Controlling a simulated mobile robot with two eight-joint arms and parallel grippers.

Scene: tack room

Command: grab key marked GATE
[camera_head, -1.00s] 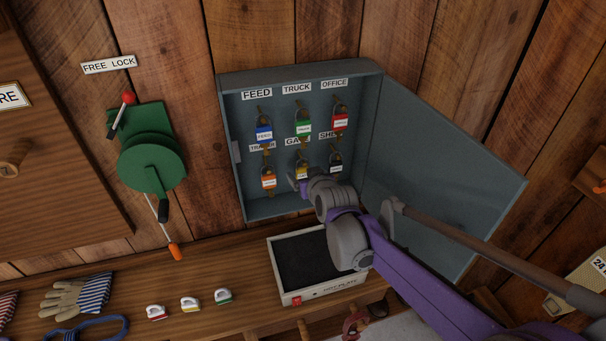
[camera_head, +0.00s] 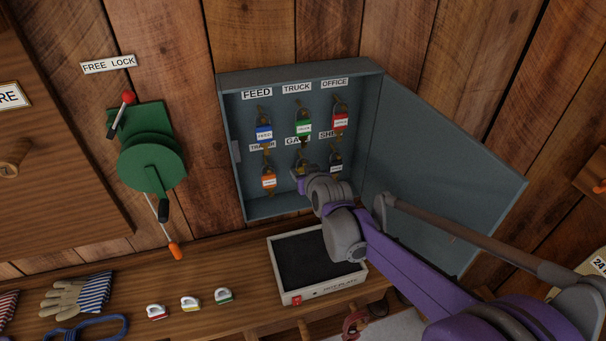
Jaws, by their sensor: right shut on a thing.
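The open grey-blue key cabinet (camera_head: 232,190) hangs on the wood wall. The GATE label (camera_head: 292,141) is partly hidden behind a key. Below it the GATE key (camera_head: 305,161) hangs in the lower middle place, its tag mostly hidden by my right gripper (camera_head: 299,174). The right gripper is shut on this key, still at its hook place. The fingertips are small and partly hidden by the wrist. My left gripper is not in view.
Close by hang the orange-tagged key (camera_head: 269,181) on the left and the black-tagged SHED key (camera_head: 336,167) on the right. The cabinet door (camera_head: 440,165) stands open at right.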

